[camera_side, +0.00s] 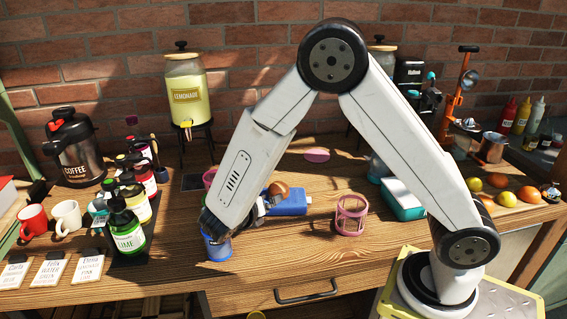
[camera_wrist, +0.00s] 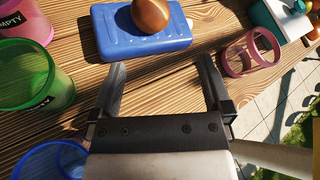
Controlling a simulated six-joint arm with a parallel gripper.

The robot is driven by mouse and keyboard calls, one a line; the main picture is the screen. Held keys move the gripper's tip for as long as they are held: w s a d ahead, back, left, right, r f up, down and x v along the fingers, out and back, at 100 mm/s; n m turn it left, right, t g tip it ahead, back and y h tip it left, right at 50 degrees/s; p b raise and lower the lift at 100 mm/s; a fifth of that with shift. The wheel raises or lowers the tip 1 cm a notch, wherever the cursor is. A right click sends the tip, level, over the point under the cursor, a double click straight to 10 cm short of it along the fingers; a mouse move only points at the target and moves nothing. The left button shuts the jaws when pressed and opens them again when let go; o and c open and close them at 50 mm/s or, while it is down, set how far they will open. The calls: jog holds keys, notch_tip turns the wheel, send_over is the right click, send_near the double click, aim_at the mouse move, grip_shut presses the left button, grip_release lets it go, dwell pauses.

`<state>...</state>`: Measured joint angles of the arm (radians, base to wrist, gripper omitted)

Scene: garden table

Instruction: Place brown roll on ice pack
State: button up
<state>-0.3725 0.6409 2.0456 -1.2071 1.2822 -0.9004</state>
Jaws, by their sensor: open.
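The brown roll (camera_wrist: 150,14) rests on top of the blue ice pack (camera_wrist: 118,36) in the wrist view, toward the pack's upper middle. In the side view the brown roll (camera_side: 279,188) also shows on the ice pack (camera_side: 291,206), just right of my gripper. My gripper (camera_wrist: 162,80) is open and empty. Its two fingers are spread on the near side of the ice pack, apart from the roll. In the side view my gripper (camera_side: 258,207) is partly hidden by my arm.
A blue cup (camera_side: 216,247), a green cup (camera_wrist: 32,76) and a pink cup (camera_wrist: 22,22) stand left of my gripper. A pink openwork holder (camera_side: 351,215) stands to the right, near a teal-and-white box (camera_side: 403,200). Bare wood lies between the ice pack and this holder.

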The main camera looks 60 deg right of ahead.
jog(key=s+m+g+y, duration=0.1)
jog(key=s+m, duration=0.1)
jog(key=s+f+m+g+y, duration=0.1)
jog(key=s+m+y, duration=0.1)
jog(key=m, duration=0.1)
jog(key=s+d+m+g+y, duration=0.1)
jog(key=s+m, duration=0.1)
jog(key=shift+s+d+f+y, duration=0.1)
jog(key=shift+s+f+y, duration=0.1)
jog(key=shift+y, duration=0.1)
jog(key=s+m+y, duration=0.1)
jog(key=m+y, duration=0.1)
jog(key=m, duration=0.1)
jog(key=s+a+m+y, duration=0.1)
jog(key=m, duration=0.2)
jog(key=s+a+m+y, duration=0.1)
jog(key=s+m+y, duration=0.1)
jog(key=m, duration=0.1)
jog(key=shift+s+a+m+y, duration=0.1)
jog(key=shift+m+y, duration=0.2)
jog(key=m+t+y, duration=0.1)
jog(key=m, duration=0.1)
jog(key=r+m+t+y, duration=0.1)
jog(key=m, duration=0.2)
jog(key=r+m+t, duration=0.1)
jog(key=m, duration=0.2)
jog(key=shift+s+a+y, duration=0.1)
jog(key=shift+a+y, duration=0.3)
